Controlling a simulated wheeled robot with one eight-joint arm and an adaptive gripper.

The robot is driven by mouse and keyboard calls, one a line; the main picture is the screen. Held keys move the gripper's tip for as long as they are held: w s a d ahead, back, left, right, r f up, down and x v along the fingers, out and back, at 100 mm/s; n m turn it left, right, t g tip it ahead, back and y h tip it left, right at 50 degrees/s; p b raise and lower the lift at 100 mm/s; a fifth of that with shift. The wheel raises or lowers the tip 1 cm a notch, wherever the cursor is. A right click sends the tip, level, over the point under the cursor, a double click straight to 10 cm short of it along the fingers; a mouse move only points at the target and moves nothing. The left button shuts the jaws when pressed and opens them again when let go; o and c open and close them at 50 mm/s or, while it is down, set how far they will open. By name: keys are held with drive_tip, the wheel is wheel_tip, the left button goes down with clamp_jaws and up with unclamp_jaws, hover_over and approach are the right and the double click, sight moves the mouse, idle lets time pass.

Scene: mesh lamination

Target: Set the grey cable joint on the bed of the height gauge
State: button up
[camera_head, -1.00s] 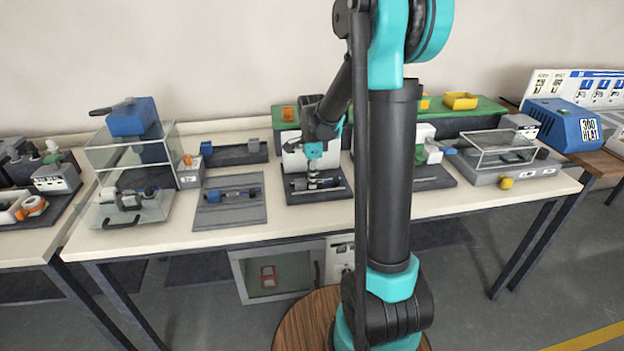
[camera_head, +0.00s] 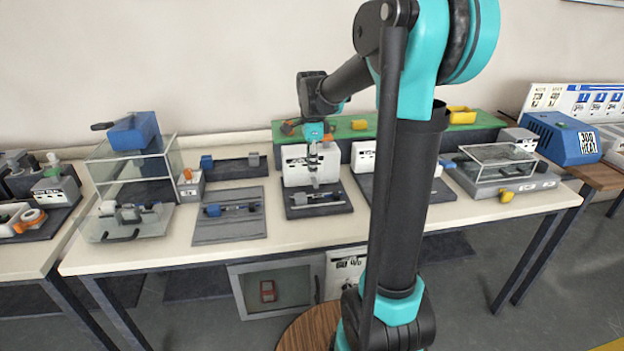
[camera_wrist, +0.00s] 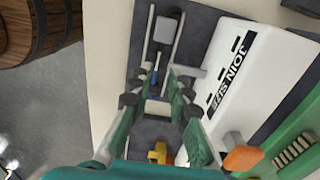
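The height gauge is a white block lettered "JOIN SIZE" (camera_wrist: 230,75); it also stands at mid-bench in the head view (camera_head: 297,168). Its dark bed (camera_head: 342,207) with pale rails lies in front. A grey block (camera_wrist: 166,28), which I take to be part of the grey cable joint, lies between the rails, with a thin shaft and a small blue part in line with it. My gripper (camera_wrist: 160,80) points down above the bed, its fingers apart on either side of that line. In the head view my gripper (camera_head: 315,178) is clear of the bed. The fingers partly hide what lies below.
A grey mat (camera_head: 230,230) with a blue-ended part lies left of the gauge. A similar fixture stands to the right, partly behind my arm. A green-topped shelf (camera_head: 350,127) runs behind. Glass-covered stations (camera_head: 498,153) stand at both sides. The bench front is clear.

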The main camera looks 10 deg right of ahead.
drive_tip(key=s+d+f+n, duration=0.1)
drive_tip(key=s+f+n, duration=0.1)
drive_tip(key=s+n, duration=0.1)
drive_tip(key=s+d+f+n+t, duration=0.1)
drive_tip(key=s+f+n, duration=0.1)
drive_tip(key=s, duration=0.3)
drive_tip(key=s+f+n+t, duration=0.1)
drive_tip(key=s+f+n, duration=0.1)
drive_tip(key=s+n, duration=0.2)
drive_tip(key=shift+s+d+f+n, duration=0.15)
drive_tip(key=shift+d+f+n, duration=0.1)
drive_tip(key=shift+d+n, duration=0.2)
drive_tip(key=s+d+f+n+t, duration=0.1)
drive_tip(key=s+f+n+t, duration=0.1)
drive_tip(key=s+f+n, duration=0.4)
drive_tip(key=s+n, duration=0.2)
drive_tip(key=s, duration=0.1)
drive_tip(key=shift+s+f, duration=0.35)
drive_tip(key=shift+c, duration=0.6)
